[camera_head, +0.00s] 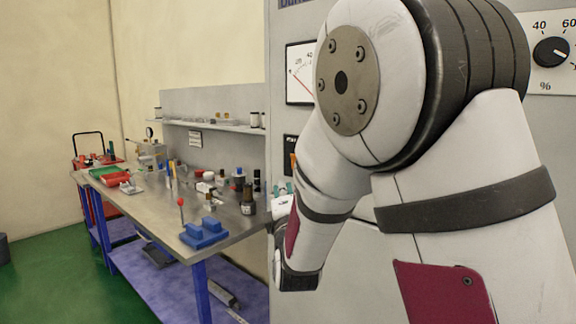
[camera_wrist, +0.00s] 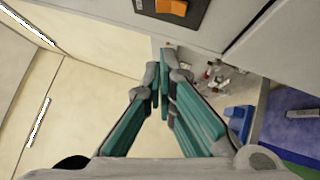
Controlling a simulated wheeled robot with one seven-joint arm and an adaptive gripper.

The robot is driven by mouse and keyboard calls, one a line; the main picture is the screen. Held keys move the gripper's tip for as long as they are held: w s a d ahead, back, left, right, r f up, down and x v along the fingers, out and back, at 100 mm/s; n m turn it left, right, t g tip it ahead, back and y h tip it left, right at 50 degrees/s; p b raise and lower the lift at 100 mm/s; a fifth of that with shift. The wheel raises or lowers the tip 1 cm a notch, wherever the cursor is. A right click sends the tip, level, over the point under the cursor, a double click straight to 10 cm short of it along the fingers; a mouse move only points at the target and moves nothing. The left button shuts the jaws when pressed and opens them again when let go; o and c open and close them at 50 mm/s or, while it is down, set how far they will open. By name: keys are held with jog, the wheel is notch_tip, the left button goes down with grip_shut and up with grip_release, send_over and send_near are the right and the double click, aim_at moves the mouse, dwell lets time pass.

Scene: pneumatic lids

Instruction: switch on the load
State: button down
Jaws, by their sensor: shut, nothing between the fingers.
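An orange rocker switch (camera_wrist: 172,8) sits in a black plate (camera_wrist: 198,12) on a grey cabinet face at the top edge of the wrist view, partly cut off. Its label cannot be read. My gripper (camera_wrist: 160,78) has teal fingers, shut and empty, their tips apart from the switch and below it in the picture. In the head view my arm hides much of the cabinet (camera_head: 279,110); my gripper's teal tips (camera_head: 283,188) show just left of the arm. An orange strip, perhaps the switch, shows just above them.
The cabinet carries a needle meter (camera_head: 299,74) and a black percent dial (camera_head: 551,51). A steel workbench (camera_head: 150,207) with several small parts and blue blocks (camera_head: 205,233) stands to the left. Green floor (camera_head: 50,280) is open in front of it.

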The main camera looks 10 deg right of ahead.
jog(key=w+d+r, duration=0.3)
jog(key=w+d, duration=0.1)
jog(key=w, duration=0.6)
jog(key=shift+w+r+p, duration=0.15)
jog(key=shift+w+p, duration=0.15)
jog(key=shift+p, duration=0.15)
jog(key=shift+d, duration=0.15)
jog(key=shift+r, duration=0.1)
